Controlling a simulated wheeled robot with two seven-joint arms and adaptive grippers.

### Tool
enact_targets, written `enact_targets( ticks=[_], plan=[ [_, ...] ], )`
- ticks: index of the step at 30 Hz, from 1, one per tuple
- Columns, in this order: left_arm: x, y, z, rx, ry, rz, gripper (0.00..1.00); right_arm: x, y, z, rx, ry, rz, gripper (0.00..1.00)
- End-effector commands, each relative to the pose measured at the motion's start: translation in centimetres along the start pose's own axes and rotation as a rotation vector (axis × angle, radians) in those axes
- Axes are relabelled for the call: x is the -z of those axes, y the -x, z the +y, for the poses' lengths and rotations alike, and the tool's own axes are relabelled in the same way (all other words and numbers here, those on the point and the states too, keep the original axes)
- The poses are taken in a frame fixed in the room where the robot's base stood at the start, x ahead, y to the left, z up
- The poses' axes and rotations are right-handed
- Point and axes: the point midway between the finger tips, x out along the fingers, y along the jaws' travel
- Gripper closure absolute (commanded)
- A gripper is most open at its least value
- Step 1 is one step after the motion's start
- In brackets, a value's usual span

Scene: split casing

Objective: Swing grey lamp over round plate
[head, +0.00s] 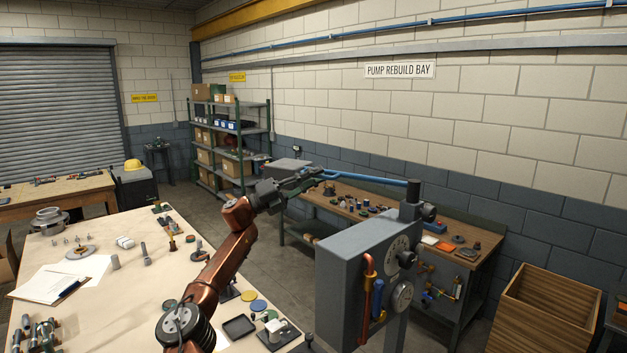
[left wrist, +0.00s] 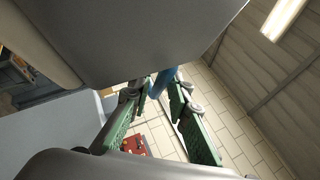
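My left gripper (head: 314,179) is at the free end of a blue bar (head: 368,180), beside and above the grey casing (head: 345,262). In the left wrist view my left gripper (left wrist: 158,125) has its green-padded fingers spread apart. Part of the blue bar (left wrist: 161,82) shows between them; I cannot tell whether they touch it. The bar runs right to a dark grey upright cylinder (head: 412,192) on top of the casing. I cannot make out a grey lamp for certain. A round grey plate (head: 80,252) lies on the pale table at left. My right gripper is not in view.
The pale table (head: 135,290) at left holds a clipboard (head: 50,284), small parts and coloured discs. A back bench (head: 460,230) with small parts stands behind the casing. A wooden crate (head: 545,310) is at lower right. Bare floor lies between table and bench.

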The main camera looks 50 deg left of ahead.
Motion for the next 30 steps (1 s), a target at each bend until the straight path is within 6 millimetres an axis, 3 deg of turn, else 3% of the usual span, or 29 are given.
enact_targets(
  ticks=[11, 30],
  plan=[
    [0.0, 2.8, 0.2, -0.004, 0.002, -0.001, 0.83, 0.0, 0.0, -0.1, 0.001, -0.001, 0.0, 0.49],
    [0.0, 11.4, 0.1, -0.001, 0.001, 0.0, 0.83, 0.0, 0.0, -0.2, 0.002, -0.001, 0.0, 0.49]
  ],
)
